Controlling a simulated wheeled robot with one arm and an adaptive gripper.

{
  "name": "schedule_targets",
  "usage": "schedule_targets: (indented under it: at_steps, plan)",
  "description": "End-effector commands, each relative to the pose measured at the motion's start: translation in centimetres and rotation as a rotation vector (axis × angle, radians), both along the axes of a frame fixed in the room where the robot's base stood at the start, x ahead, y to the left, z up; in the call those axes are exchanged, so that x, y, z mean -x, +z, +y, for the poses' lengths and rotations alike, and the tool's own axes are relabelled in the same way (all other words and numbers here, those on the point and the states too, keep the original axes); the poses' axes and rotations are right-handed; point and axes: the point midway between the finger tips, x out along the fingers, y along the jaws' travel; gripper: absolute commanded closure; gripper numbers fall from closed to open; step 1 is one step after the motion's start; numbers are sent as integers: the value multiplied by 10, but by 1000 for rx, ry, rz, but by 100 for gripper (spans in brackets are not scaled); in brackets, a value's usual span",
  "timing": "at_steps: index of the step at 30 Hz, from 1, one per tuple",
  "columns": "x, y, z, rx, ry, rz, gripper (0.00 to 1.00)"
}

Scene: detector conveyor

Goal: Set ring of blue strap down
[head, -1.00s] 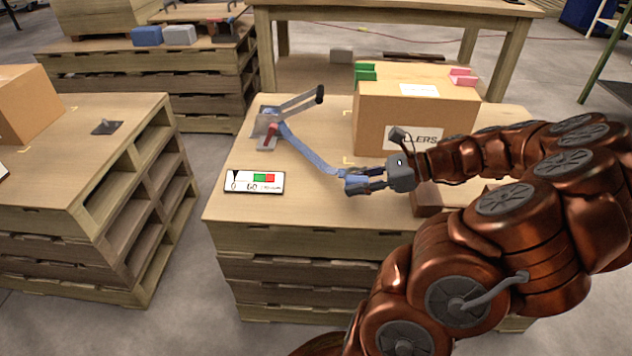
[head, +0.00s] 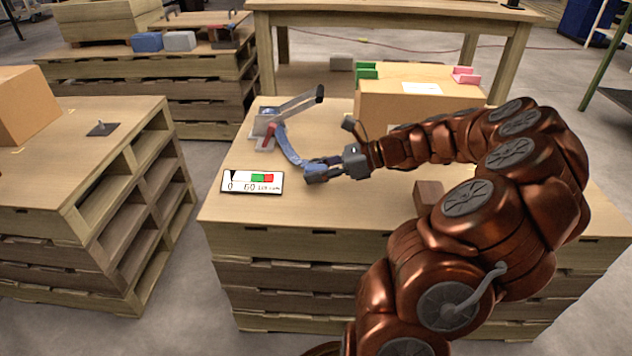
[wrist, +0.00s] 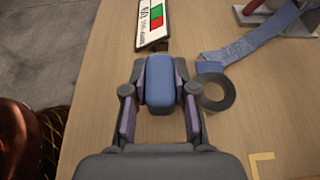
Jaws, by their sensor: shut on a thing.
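The blue strap (head: 286,150) runs from a metal tensioner (head: 262,126) with a red part and a long lever toward my gripper (head: 314,173). In the wrist view my gripper (wrist: 160,92) is shut on a blue block-like end piece (wrist: 160,76) between its fingers. The grey ring (wrist: 218,92) shows just right of the right finger, close to the strap's flat end (wrist: 215,58). How the ring joins the held piece is hidden. I cannot tell whether the ring touches the tabletop (wrist: 240,130).
A gauge card (head: 252,181) with green and red fields lies left of my gripper. A cardboard box (head: 375,105) stands behind my arm, with green and pink holders on top. A small brown block (head: 428,195) sits to the right. The tabletop's front edge is near.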

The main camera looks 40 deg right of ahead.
Motion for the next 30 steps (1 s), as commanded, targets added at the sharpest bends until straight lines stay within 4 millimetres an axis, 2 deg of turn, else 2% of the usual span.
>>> schedule_targets:
  at_steps: [1, 4, 17, 18, 24, 30]
  plan:
    - [0, -11, 0, -1, 0, 0, 100]
    - [0, -21, 0, -1, 0, 1, 100]
    - [0, -22, 0, -1, 0, 1, 100]
    - [0, -23, 0, 1, -1, 0, 69]
    - [0, -23, 0, 1, 0, 1, 49]
    - [0, -23, 0, 1, 0, 1, 48]
